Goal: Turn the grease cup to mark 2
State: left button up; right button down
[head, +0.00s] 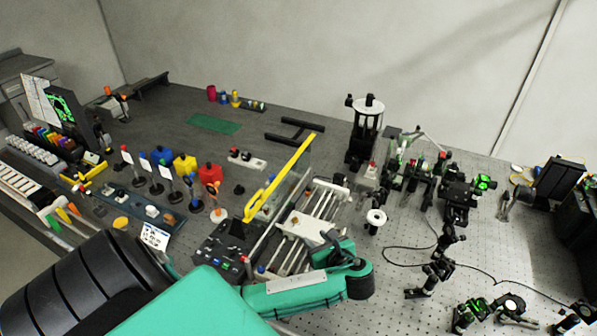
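I cannot pick out the grease cup or its marks for certain at this size. A small white round cap with a dark centre (376,217) stands on a short stem just right of a machine with pale rails (322,205); it may be the cup. My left arm, black and teal, comes in from the lower left and bends at a wrist in front of this machine. My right gripper is not in view.
A yellow bar (283,176) slants up beside the machine. A control box (218,250) stands at its left. Optics mounts (455,190) and loose cables fill the perforated bench at right. Coloured blocks (185,163) and small parts crowd the left. A green mat (214,125) lies behind.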

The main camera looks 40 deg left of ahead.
aim_at(296, 221)
pick_arm(q)
jog(key=p+x, duration=0.3)
jog(key=x, duration=0.8)
jog(key=shift+w, duration=0.1)
jog(key=shift+w+a+f, duration=0.2)
jog(key=shift+a+f, duration=0.1)
jog(key=shift+a, duration=0.3)
grip_shut()
